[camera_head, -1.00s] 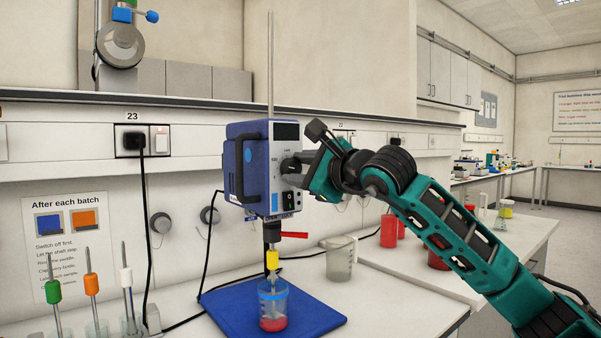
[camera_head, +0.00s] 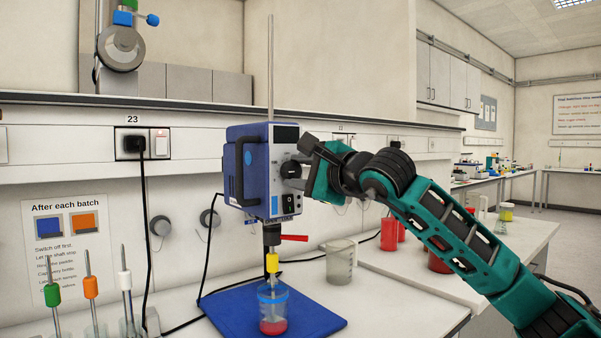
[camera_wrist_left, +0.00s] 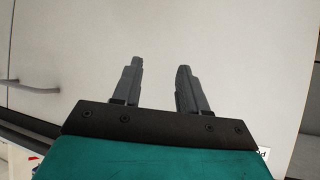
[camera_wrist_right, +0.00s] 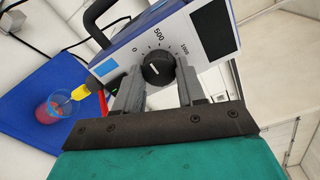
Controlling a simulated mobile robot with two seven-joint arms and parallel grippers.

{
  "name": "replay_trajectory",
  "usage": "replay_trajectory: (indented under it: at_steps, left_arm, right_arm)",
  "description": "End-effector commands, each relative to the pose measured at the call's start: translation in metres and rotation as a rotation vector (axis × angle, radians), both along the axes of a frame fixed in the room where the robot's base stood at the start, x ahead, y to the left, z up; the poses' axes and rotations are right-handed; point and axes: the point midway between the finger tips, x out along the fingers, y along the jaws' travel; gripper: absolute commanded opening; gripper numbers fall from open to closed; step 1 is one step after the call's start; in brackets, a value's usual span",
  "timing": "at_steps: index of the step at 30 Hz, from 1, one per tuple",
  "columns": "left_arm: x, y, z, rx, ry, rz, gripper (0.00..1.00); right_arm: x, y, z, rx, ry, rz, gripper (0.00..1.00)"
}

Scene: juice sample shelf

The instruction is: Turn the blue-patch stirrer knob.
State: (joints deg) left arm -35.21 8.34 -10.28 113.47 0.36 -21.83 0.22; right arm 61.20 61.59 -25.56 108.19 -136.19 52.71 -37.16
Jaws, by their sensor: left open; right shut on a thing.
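The stirrer (camera_head: 257,175) is a blue box with a light grey front, held on a vertical rod, with a blue patch (camera_head: 247,157) on its side. Its black knob (camera_head: 291,169) is on the front. In the right wrist view the knob (camera_wrist_right: 158,70) sits between my fingers, with a short white mark on its face and a scale from 0 through 500 to 1000 around it. My right gripper (camera_wrist_right: 158,88) is shut on the knob. My left gripper (camera_wrist_left: 160,80) is open and empty before a pale surface; the head view does not show it.
A beaker (camera_head: 273,309) with red liquid stands under the stirrer's yellow-marked shaft (camera_head: 272,263) on a blue mat (camera_head: 224,309). A clear jug (camera_head: 341,262) is to the right. Several colour-marked paddles (camera_head: 90,288) stand front left. Wall socket 23 (camera_head: 142,144) holds a black plug.

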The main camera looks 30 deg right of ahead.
Motion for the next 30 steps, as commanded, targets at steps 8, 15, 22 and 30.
replay_trajectory:
  at_steps: [8, 15, 22, 30]
  left_arm:
    - [0.000, 0.000, 0.000, 0.000, 0.000, 0.000, 0.43]
    - [0.000, 0.000, 0.000, 0.000, 0.000, 0.000, 0.43]
    - [0.000, -0.001, -0.008, -0.002, 0.004, -0.001, 0.43]
    - [0.002, -0.008, -0.018, -0.020, 0.006, -0.010, 0.43]
  right_arm:
    - [0.000, 0.000, 0.000, 0.001, -0.001, 0.001, 0.64]
    - [-0.001, 0.000, 0.000, 0.001, 0.000, 0.001, 0.65]
    - [-0.024, -0.003, -0.001, -0.002, -0.002, -0.002, 0.65]
    - [-0.083, -0.007, -0.001, -0.005, 0.000, -0.003, 0.65]
